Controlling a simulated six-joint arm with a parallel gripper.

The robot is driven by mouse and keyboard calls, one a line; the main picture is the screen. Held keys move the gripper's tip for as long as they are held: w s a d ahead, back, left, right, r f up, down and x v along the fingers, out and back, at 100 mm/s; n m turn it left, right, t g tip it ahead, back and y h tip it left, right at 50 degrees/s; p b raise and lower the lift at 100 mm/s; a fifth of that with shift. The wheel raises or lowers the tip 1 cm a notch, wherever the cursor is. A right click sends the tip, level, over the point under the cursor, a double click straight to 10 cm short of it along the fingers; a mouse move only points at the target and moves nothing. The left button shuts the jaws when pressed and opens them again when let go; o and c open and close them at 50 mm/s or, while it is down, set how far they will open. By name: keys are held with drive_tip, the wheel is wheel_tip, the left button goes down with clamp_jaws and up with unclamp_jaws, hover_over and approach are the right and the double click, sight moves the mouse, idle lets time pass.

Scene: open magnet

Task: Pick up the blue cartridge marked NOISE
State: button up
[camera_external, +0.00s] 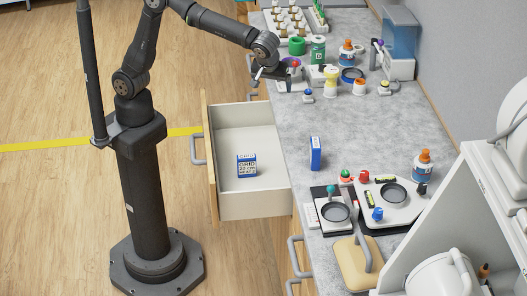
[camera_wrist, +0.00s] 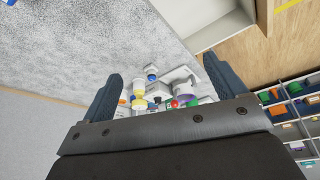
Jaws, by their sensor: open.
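One blue-and-white cartridge (camera_external: 246,165) lies in the open drawer (camera_external: 255,208), label up; its small print is not surely readable. Another blue cartridge (camera_external: 315,152) stands upright on the grey counter, right of the drawer; I cannot read a NOISE mark on it. My gripper (camera_external: 284,76) is over the far part of the counter, well away from both cartridges. In the wrist view my gripper (camera_wrist: 162,67) has its two fingers wide apart, with nothing held between them.
Several bottles and small instruments (camera_external: 331,82) crowd the counter under and beside my gripper. A device with round dishes (camera_external: 404,210) and an orange-capped bottle (camera_external: 422,166) stand nearer. The counter's middle (camera_external: 350,115) is mostly clear. The drawer juts out past the counter edge.

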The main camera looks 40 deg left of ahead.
drive_tip(key=m+g+h, duration=0.2)
drive_tip(key=m+g, duration=0.2)
drive_tip(key=m, duration=1)
approach(315, 142)
wheel_tip(315, 142, down, 8)
drive_tip(key=shift+w+d+f, duration=0.1)
drive_tip(key=shift+w+d, duration=0.05)
drive_tip(key=shift+w, duration=0.05)
drive_tip(key=shift+s+d+f, duration=0.1)
drive_tip(key=shift+d+f, duration=0.05)
drive_tip(key=shift+f, duration=2.8)
drive_tip(key=c, duration=1.1)
